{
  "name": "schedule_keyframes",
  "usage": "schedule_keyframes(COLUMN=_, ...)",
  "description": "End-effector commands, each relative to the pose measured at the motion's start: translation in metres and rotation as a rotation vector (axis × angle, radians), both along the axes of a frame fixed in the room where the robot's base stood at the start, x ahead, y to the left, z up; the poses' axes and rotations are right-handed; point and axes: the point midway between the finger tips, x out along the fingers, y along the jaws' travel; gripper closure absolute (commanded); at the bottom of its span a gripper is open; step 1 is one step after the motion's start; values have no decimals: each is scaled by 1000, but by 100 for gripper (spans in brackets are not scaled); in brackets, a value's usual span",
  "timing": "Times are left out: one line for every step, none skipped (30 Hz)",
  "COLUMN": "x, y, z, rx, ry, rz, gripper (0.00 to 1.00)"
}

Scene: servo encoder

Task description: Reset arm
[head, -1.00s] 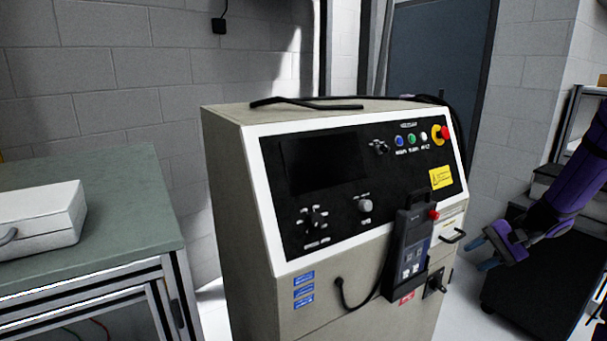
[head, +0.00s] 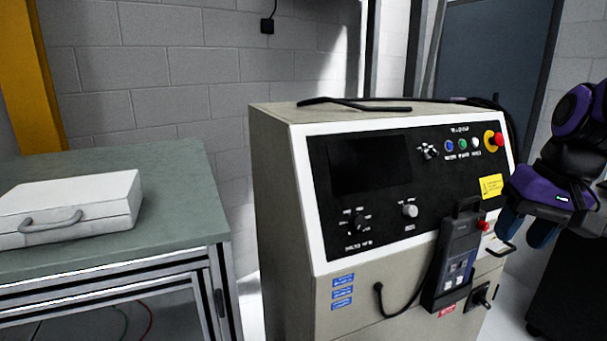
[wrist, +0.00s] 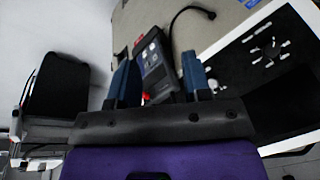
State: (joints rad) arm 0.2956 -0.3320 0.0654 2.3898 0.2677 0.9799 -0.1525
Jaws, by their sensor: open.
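My purple gripper (head: 528,228) with blue fingers is at the right of the head view, just right of the control cabinet (head: 278,215). In the wrist view, the gripper (wrist: 157,80) has its two blue fingers apart with nothing held between them. A dark handheld pendant (head: 455,262) with a red button hangs in a holder on the cabinet's front. In the wrist view the pendant (wrist: 152,62) shows beyond the fingers, apart from them as far as I can tell.
The cabinet's black panel (head: 375,215) has a dark screen, knobs, coloured buttons and a red emergency stop (head: 494,139). A green-topped table (head: 170,165) with a white case (head: 70,208) stands at left. A black cable (head: 355,103) lies on the cabinet top. A black cart (wrist: 57,88) stands nearby.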

Motion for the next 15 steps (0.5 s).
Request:
schedule_keyframes(x=-10, y=7, z=7, rx=-29, ry=-33, rz=24, gripper=55)
schedule_keyframes(x=-16, y=10, z=11, rx=-46, ry=-49, rz=36, gripper=55)
schedule_keyframes(x=-24, y=13, z=15, rx=-68, ry=-72, rz=50, gripper=55)
schedule_keyframes(x=-30, y=15, z=18, rx=-83, ry=-90, rz=59, gripper=55)
schedule_keyframes(x=-36, y=17, z=21, rx=-98, ry=-107, rz=71, gripper=55)
schedule_keyframes(x=-44, y=20, z=24, rx=-117, ry=-130, rz=84, gripper=55)
schedule_keyframes(x=-49, y=22, z=27, rx=-131, ry=-150, rz=94, gripper=55)
schedule_keyframes(x=-55, y=23, z=29, rx=-145, ry=-168, rz=105, gripper=55)
schedule_keyframes(x=-62, y=25, z=31, rx=-160, ry=-192, rz=116, gripper=55)
schedule_keyframes(x=-67, y=26, z=33, rx=-171, ry=-211, rz=124, gripper=55)
schedule_keyframes(x=-71, y=27, z=35, rx=-180, ry=-226, rz=132, gripper=55)
schedule_keyframes(x=-77, y=28, z=36, rx=-192, ry=-245, rz=140, gripper=55)
schedule_keyframes(x=-81, y=28, z=37, rx=-199, ry=-258, rz=146, gripper=55)
schedule_keyframes(x=-84, y=29, z=38, rx=-204, ry=-271, rz=151, gripper=55)
schedule_keyframes(x=-87, y=29, z=39, rx=-212, ry=-285, rz=157, gripper=55)
